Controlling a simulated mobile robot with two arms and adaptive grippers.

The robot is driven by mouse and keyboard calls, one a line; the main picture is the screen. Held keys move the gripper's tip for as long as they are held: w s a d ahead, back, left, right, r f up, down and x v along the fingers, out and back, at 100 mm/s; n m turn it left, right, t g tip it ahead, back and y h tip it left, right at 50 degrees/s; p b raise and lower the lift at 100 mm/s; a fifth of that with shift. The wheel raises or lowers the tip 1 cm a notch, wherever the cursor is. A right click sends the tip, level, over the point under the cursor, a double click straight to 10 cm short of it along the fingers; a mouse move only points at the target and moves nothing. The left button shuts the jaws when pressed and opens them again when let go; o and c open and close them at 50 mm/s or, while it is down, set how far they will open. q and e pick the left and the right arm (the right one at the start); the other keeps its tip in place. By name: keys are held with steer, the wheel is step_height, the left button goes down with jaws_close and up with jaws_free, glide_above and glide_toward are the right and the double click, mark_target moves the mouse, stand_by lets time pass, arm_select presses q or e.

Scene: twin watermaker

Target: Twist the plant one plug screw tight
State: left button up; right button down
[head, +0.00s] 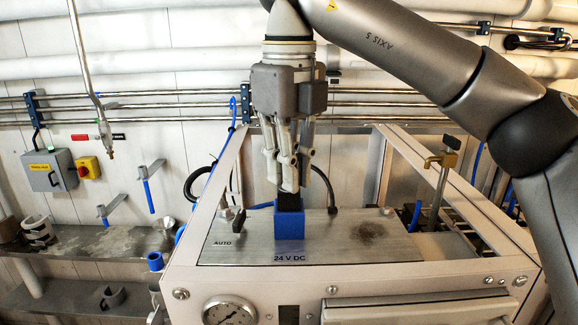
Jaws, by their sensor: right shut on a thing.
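My right gripper (289,185) points straight down over the plant's top panel (335,245), above the "24 V DC" label. Its fingers are closed around a dark plug (289,202). The lower end of the plug meets the top of a blue block (289,225) that stands on the panel. I cannot tell how deep the plug sits. The plug's screw cannot be made out separately; the fingers hide the upper part of the plug. My left gripper is not in view.
A white frame (215,190) surrounds the panel, with a pressure gauge (230,313) on the front. A small toggle (238,222) stands left of the plug, and a brass-topped valve handle (438,165) stands to the right. A black cable (331,190) rises behind the gripper.

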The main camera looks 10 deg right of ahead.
stand_by(0.4)
steer(key=c, duration=1.4)
jaws_free()
steer(key=shift+c, duration=0.2)
steer(key=shift+r, duration=0.15)
step_height(320, 180, up, 12)
steer(key=shift+s, duration=0.2)
steer(key=shift+f, duration=0.2)
